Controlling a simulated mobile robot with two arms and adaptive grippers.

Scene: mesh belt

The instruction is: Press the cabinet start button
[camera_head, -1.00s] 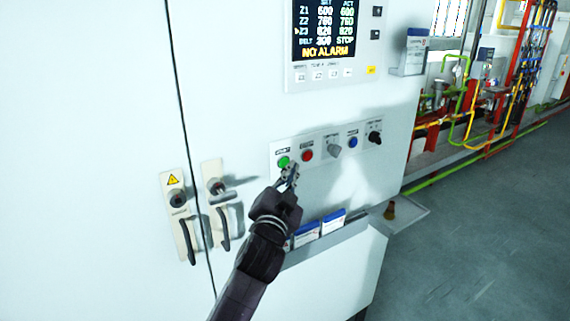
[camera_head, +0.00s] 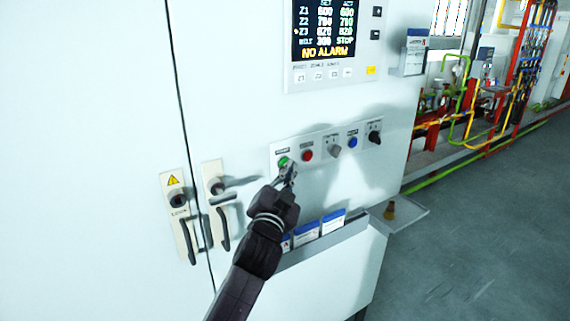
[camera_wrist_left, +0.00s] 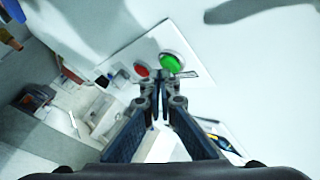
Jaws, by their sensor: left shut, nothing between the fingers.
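The green button (camera_head: 284,162) is at the left end of a button plate (camera_head: 320,144) on the white cabinet front. It also shows in the left wrist view (camera_wrist_left: 172,63), just beyond my fingertips. A red button (camera_head: 307,155) sits to its right. My left gripper (camera_head: 290,169) is shut and empty, its tips just below and right of the green button. In the left wrist view the shut fingertips (camera_wrist_left: 161,84) are close under the green button; whether they touch it I cannot tell. My right gripper is not in view.
The plate also carries a grey knob (camera_head: 334,144), a blue button (camera_head: 352,142) and a black switch (camera_head: 374,137). A display (camera_head: 325,32) reads "NO ALARM". Door handles (camera_head: 191,240) are at left; a ledge with booklets (camera_head: 307,232) is below. Open floor lies at right.

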